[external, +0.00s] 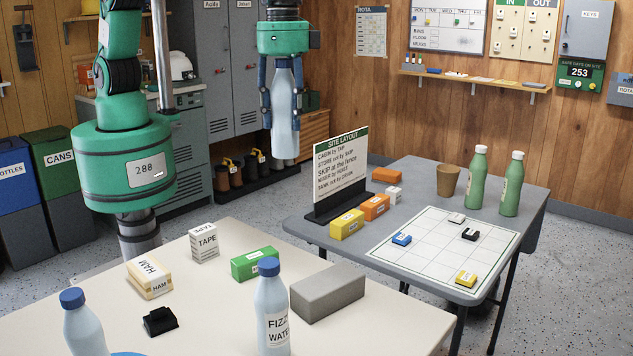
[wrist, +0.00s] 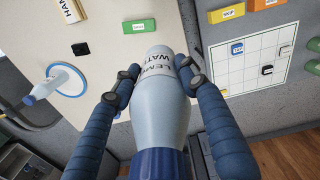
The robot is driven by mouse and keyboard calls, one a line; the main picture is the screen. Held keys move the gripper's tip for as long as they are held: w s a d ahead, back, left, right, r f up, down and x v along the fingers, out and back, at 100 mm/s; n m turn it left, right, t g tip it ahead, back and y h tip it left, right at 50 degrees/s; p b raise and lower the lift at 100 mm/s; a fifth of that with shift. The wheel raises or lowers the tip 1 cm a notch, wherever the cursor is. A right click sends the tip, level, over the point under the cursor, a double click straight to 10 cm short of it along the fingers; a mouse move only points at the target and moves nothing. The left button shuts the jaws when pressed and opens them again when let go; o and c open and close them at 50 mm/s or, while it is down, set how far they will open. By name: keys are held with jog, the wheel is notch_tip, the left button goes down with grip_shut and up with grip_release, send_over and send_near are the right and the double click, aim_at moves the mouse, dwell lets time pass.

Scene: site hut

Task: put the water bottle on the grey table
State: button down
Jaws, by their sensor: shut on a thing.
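My gripper (external: 282,122) is shut on a pale blue water bottle (external: 284,143), held upright in the air beyond the cream table. In the wrist view the bottle (wrist: 160,110) sits between both fingers; its label is partly hidden and reads roughly "LEM… WATE…". The grey table (external: 420,188) stands to the right of my gripper in the external view. A "FIZZ… WATER" bottle (external: 272,312) stands on the cream table. Another blue-capped bottle (external: 84,328) stands at the front left; the wrist view shows it (wrist: 45,88) by a blue ring.
The grey table holds a site layout sign (external: 341,168), a grid board (external: 430,246) with small blocks, orange and yellow boxes, a brown cup (external: 447,181) and two green bottles (external: 477,178). The cream table (external: 215,305) holds a grey block (external: 327,292) and small boxes. Bare grey surface lies around the cup.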

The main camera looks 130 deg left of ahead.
jog(key=s+a+n, duration=0.2)
jog(key=s+a, duration=0.2)
jog(key=a, duration=1)
jog(key=s+a+n+b, duration=0.1)
jog(key=s+a+n, duration=0.2)
jog(key=s+a, duration=0.95)
jog(key=s+a+n, duration=0.2)
jog(key=s+a, duration=0.8)
jog(key=a, duration=0.6)
notch_tip(320, 180, down, 23)
jog(key=shift+a, duration=0.25)
jog(key=w+a+b, duration=0.1)
jog(key=w+a, duration=0.2)
jog(key=w, duration=0.1)
jog(key=w+a+f, duration=0.1)
jog(key=w+a, duration=0.2)
jog(key=w, duration=0.1)
jog(key=w+a+b, duration=0.1)
jog(key=w+a, duration=0.3)
jog(key=shift+w+f+b, duration=0.2)
jog(key=shift+f+b, duration=0.05)
jog(key=shift+b, duration=0.05)
